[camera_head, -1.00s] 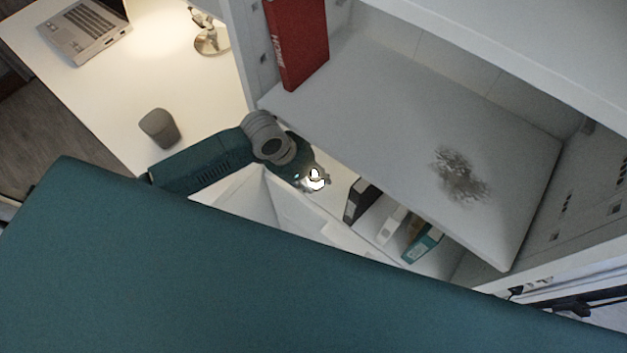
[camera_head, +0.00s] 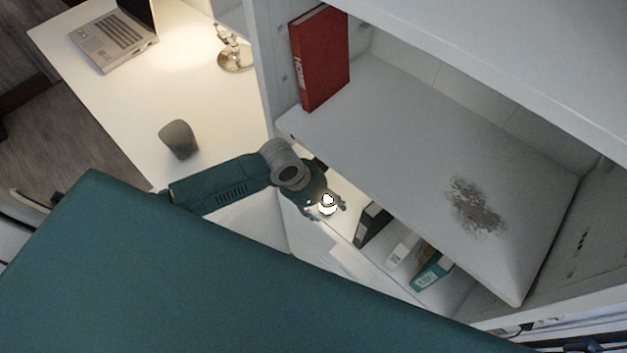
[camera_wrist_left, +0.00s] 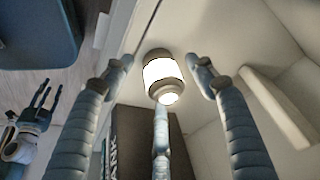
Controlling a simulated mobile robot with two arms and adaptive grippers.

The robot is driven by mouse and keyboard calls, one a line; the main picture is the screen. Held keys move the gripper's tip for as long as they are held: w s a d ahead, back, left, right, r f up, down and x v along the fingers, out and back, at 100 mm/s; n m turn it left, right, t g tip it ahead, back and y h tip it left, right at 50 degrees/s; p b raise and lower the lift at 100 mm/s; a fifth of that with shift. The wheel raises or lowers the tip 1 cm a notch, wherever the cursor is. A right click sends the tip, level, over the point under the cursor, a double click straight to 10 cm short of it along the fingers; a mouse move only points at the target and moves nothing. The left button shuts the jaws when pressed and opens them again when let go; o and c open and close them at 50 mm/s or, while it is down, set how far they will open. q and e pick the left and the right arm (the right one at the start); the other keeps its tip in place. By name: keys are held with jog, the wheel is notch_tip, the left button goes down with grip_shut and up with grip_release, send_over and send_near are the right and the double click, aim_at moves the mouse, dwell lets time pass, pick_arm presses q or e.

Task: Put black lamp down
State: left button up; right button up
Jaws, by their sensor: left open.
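The lamp shows in the left wrist view as a small lit cylinder (camera_wrist_left: 163,75) with a bright white band and grey-brown ends. It is inside the shelf unit, below the upper shelf board. My left gripper (camera_wrist_left: 160,82) is open, its fingers spread around the lamp with visible gaps at the sides. The lower finger overlaps the lamp's near end in the picture; contact cannot be told. In the head view the lamp (camera_head: 327,204) is a small bright spot at my left gripper (camera_head: 326,209), partly hidden. My right gripper (camera_wrist_left: 40,108) shows at the left wrist view's edge, fingers apart and empty.
A black binder (camera_head: 371,222) and a teal binder (camera_head: 432,272) stand in the lower compartment close by. A grey cup-like object (camera_head: 178,138), laptop (camera_head: 113,38) and desk lamp (camera_head: 235,56) are on the desk.

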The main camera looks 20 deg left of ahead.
aim_at(324, 202)
pick_arm(q)
jog(key=shift+r, duration=0.1)
jog(key=v, duration=0.5)
jog(key=shift+a+r, duration=0.1)
jog(key=s+a+b, duration=0.1)
jog(key=s+a, duration=0.6)
jog(key=a, duration=0.2)
jog(key=shift+s+b, duration=0.2)
jog(key=shift+b, duration=0.15)
